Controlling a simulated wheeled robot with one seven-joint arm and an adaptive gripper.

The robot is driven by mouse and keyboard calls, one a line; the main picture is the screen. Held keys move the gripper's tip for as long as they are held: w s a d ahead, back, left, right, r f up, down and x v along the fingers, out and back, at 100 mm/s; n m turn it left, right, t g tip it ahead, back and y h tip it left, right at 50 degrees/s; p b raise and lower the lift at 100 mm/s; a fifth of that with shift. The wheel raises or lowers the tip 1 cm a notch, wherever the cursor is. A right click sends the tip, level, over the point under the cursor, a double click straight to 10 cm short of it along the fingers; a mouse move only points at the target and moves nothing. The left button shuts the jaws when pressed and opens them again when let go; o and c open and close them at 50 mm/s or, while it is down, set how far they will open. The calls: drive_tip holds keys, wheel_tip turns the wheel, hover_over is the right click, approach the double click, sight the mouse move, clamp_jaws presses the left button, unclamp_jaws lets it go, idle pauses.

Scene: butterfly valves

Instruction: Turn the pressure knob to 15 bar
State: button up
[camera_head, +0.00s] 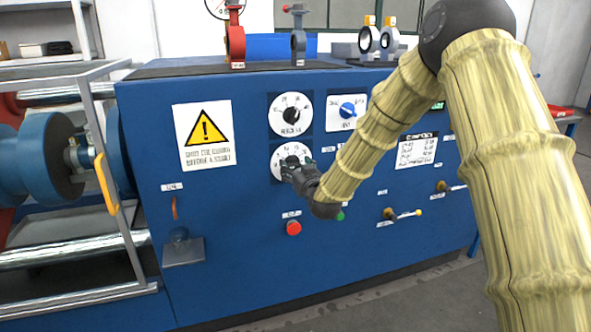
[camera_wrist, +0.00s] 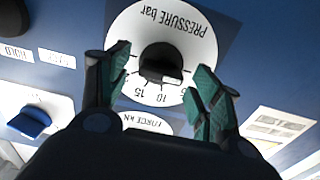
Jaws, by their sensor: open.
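In the head view, the dial (camera_head: 291,149) is the lower of two and partly hidden by my gripper (camera_head: 294,172). In the wrist view, the green-padded fingers of my gripper (camera_wrist: 161,66) are open on either side of the knob, with visible gaps. Depth contact cannot be told.
The force dial (camera_head: 290,104) sits just above on the blue panel. A blue selector knob (camera_head: 347,109) is to its upper right. A red button (camera_head: 294,228) is below. Brass-coloured levers (camera_head: 390,213) stick out at right. A metal frame (camera_head: 112,170) stands at left.

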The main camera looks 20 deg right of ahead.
drive_tip(key=shift+w, duration=0.4)
drive_tip(key=c, duration=1)
